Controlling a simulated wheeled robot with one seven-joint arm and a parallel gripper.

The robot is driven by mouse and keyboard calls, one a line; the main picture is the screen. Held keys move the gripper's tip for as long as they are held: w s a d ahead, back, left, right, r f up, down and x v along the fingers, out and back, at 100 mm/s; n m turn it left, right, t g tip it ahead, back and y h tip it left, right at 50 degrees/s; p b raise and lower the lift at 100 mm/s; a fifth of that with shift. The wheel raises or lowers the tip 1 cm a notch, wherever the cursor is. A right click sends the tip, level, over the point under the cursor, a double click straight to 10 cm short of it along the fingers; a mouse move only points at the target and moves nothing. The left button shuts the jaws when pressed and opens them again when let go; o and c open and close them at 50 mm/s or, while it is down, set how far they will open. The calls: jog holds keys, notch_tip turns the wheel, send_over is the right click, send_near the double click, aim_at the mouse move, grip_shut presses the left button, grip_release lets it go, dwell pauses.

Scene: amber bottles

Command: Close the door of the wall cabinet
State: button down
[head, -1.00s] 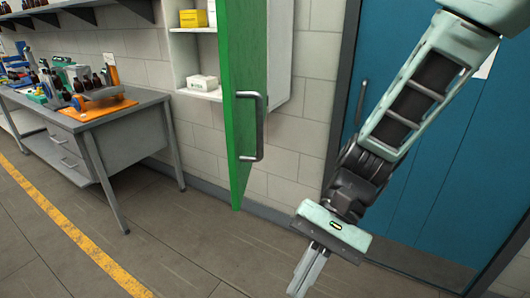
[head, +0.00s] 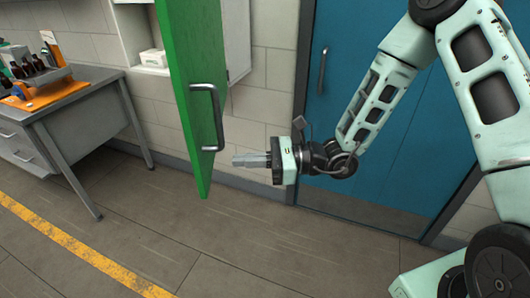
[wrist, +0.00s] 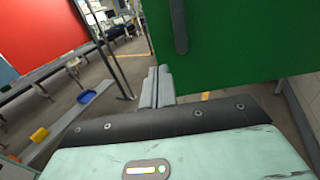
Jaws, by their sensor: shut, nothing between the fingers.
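The wall cabinet (head: 236,40) is white and hangs on the block wall. Its green door (head: 192,75) stands open, swung out from the wall, with a grey bar handle (head: 215,118) on the face towards the right. My gripper (head: 236,161) is shut and empty, pointing left, a little right of the door's lower part and below the handle. In the wrist view the shut fingers (wrist: 157,85) lie beside the green door panel (wrist: 240,45), with the handle (wrist: 179,25) above them. I cannot tell whether the fingertips touch the door.
A white box (head: 153,58) sits on the cabinet's shelf. A grey workbench (head: 75,100) with bottles on an orange mat (head: 45,95) stands at the left. A blue door (head: 360,80) is behind my arm. The floor below is clear.

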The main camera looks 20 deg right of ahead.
aim_at(200, 162)
jog(key=p+x, duration=0.2)
jog(key=x, duration=0.3)
jog(key=shift+w+a+r, duration=0.1)
jog(key=shift+a+r, duration=0.05)
jog(key=shift+a, duration=0.2)
jog(key=shift+w+a, duration=0.15)
jog(key=shift+a, duration=0.3)
